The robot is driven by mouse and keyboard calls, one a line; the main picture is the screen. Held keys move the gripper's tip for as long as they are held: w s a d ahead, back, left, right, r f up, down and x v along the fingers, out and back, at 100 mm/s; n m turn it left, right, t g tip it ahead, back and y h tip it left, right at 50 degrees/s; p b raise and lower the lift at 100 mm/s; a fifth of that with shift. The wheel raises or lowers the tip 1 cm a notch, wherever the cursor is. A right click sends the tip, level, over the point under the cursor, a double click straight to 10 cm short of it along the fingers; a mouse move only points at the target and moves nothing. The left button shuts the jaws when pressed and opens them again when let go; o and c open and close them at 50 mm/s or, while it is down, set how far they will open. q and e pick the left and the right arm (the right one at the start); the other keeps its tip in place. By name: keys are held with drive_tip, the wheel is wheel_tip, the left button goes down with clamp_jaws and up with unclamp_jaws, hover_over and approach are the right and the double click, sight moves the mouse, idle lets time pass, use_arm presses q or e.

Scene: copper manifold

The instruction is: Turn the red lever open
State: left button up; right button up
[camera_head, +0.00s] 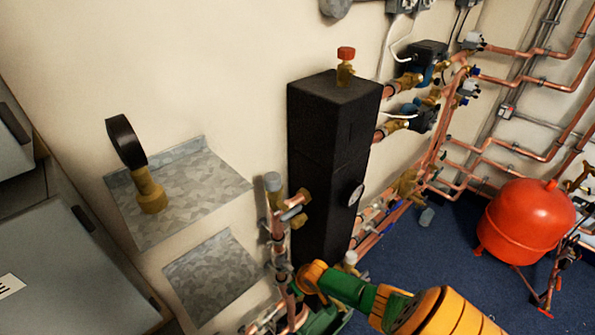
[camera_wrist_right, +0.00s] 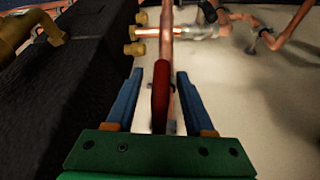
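The red lever (camera_wrist_right: 160,95) shows in the right wrist view as a narrow red bar in front of a copper pipe (camera_wrist_right: 167,40). My right gripper (camera_wrist_right: 159,80) is open, with one blue finger on each side of the lever. A gap shows between the lever and each finger. The lever's lower end is close to the green palm. I cannot make out the lever there. My left gripper is not in view.
A tall black box (camera_head: 330,140) with a gauge and a red-capped brass valve (camera_head: 346,60) stands beside the right hand. Copper pipes and brass fittings (camera_wrist_right: 138,32) are close ahead. A red tank (camera_head: 525,220) stands at the right on blue floor.

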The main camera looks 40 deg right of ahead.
drive_tip(key=shift+r, duration=0.1)
drive_tip(key=p+v, duration=0.4)
drive_tip(key=v, duration=0.3)
